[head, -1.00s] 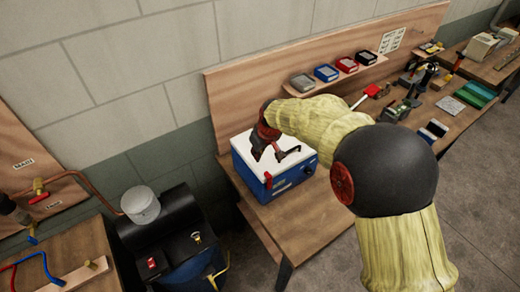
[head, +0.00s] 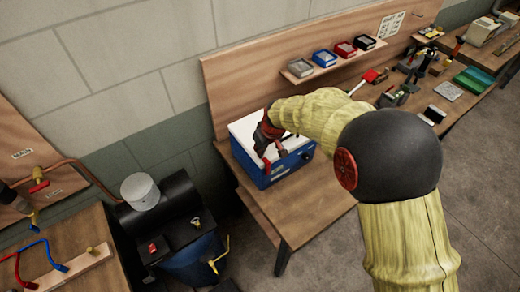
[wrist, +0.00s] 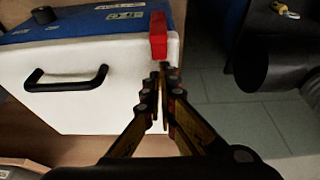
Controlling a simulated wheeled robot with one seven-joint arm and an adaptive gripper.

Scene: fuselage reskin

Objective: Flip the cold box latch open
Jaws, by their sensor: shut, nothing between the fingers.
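The cold box is blue (head: 293,168) with a white lid and sits on the wooden bench. Its red latch (head: 266,166) is at the front edge near the left corner. In the wrist view the red latch (wrist: 158,36) stands at the lid's edge, just beyond my fingertips. A black handle (wrist: 66,78) is on the white lid (wrist: 110,55). My gripper (wrist: 164,68) is shut and empty, with its tips close to the latch's near end; I cannot tell whether they touch. In the head view my gripper (head: 280,149) is over the box's front edge and partly hides the lid.
A shelf (head: 330,66) with several small coloured bins is on the back panel above the box. Tools lie on the bench to the right. A black tank (head: 180,210) stands on the left, apart from the bench. Bare bench top (head: 305,205) lies in front of the box.

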